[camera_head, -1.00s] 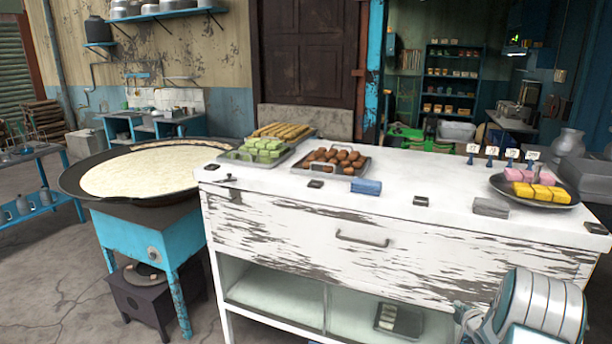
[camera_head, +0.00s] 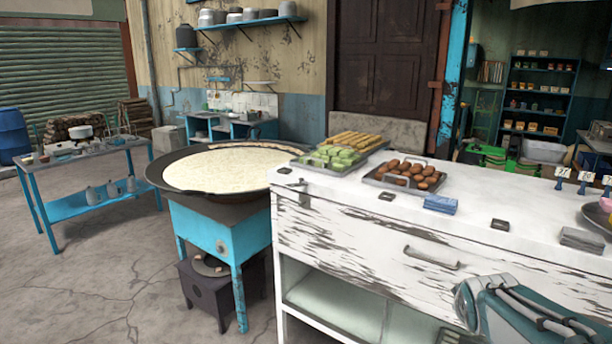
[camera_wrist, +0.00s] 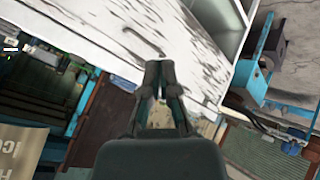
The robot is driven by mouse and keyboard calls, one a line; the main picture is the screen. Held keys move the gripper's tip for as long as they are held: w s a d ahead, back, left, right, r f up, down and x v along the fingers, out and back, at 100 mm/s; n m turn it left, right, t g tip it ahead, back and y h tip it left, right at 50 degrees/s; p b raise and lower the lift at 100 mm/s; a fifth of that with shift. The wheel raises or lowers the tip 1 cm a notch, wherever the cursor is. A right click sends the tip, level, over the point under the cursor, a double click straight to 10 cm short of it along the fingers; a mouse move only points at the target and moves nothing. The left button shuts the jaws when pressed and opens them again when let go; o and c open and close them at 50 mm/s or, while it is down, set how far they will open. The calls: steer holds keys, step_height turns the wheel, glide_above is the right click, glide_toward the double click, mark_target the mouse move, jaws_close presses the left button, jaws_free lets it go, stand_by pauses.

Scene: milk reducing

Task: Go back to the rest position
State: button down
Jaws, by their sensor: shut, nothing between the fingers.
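My gripper (camera_wrist: 160,75) is in the lower middle of the wrist view, its dark fingers together and nothing between them. The white counter (camera_wrist: 120,40) lies beyond the fingertips in that view, tilted. In the head view, part of my arm shows at the lower right, in front of the white counter (camera_head: 350,238); the gripper itself cannot be made out there. The wide pan of milk (camera_head: 225,167) sits on a blue stand (camera_head: 212,235) left of the counter.
Trays of green sweets (camera_head: 338,157) and brown sweets (camera_head: 408,175) stand on the counter, with a blue stack (camera_head: 441,204) nearby. A blue-framed table (camera_head: 85,150) stands at the left. Bare floor (camera_head: 110,280) is open at the lower left.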

steer(key=s+a+m+g+y, duration=0.2)
steer(key=s+a+m+y, duration=0.1)
steer(key=s+a, duration=1.1)
steer(key=s, duration=0.4)
steer(key=shift+s+a+g+y, duration=0.3)
steer(key=shift+s+a, duration=0.05)
